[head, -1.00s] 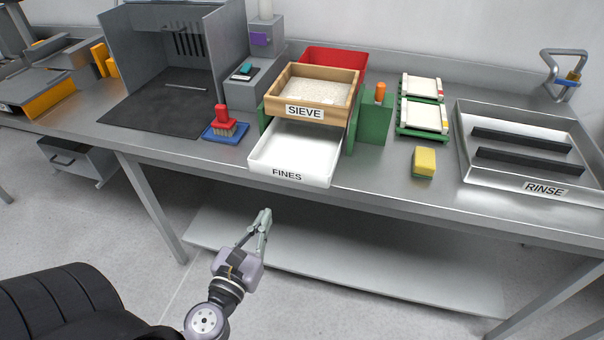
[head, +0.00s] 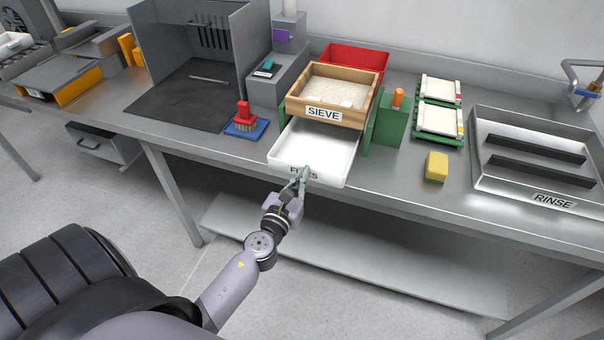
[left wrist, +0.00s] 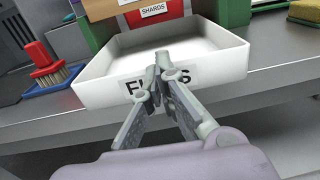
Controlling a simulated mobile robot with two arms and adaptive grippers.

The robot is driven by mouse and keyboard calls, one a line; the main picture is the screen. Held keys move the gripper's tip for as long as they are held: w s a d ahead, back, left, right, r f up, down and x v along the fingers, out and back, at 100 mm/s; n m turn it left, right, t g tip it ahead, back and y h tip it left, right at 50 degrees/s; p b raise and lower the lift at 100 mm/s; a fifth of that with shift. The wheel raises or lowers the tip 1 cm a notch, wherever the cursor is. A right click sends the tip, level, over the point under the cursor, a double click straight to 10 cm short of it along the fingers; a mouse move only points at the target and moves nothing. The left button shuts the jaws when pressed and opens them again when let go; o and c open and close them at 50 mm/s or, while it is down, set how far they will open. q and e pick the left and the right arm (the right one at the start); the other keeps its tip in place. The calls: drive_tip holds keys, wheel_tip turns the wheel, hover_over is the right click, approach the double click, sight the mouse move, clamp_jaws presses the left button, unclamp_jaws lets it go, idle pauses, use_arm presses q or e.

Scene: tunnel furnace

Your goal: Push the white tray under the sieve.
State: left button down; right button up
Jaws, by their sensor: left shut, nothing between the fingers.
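The white tray (head: 325,152), labelled FINES, sticks out toward me from below the wooden sieve (head: 340,98), with its front part over the bench's front edge. In the left wrist view the tray (left wrist: 200,52) fills the middle. The sieve holds pale granular material and sits on a green stand (head: 370,127). My left gripper (head: 302,172) is shut and empty at the tray's front wall, in front of the FINES label. In the left wrist view its fingertips (left wrist: 161,60) cover the middle of the label; I cannot tell whether they touch the wall. My right gripper is out of view.
A red bin (head: 355,62) stands behind the sieve. A red brush on a blue dish (head: 245,128) is left of the tray. A yellow sponge (head: 436,166) and a RINSE basin (head: 545,197) are to the right. Bare bench lies between tray and sponge.

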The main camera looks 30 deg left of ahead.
sight(316, 158)
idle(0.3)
use_arm(q)
drive_tip(key=w, duration=0.3)
drive_tip(key=w+a, duration=0.1)
drive_tip(key=w, duration=0.3)
drive_tip(key=w+a, duration=0.1)
drive_tip(key=w, duration=0.2)
drive_tip(key=shift+w, duration=0.4)
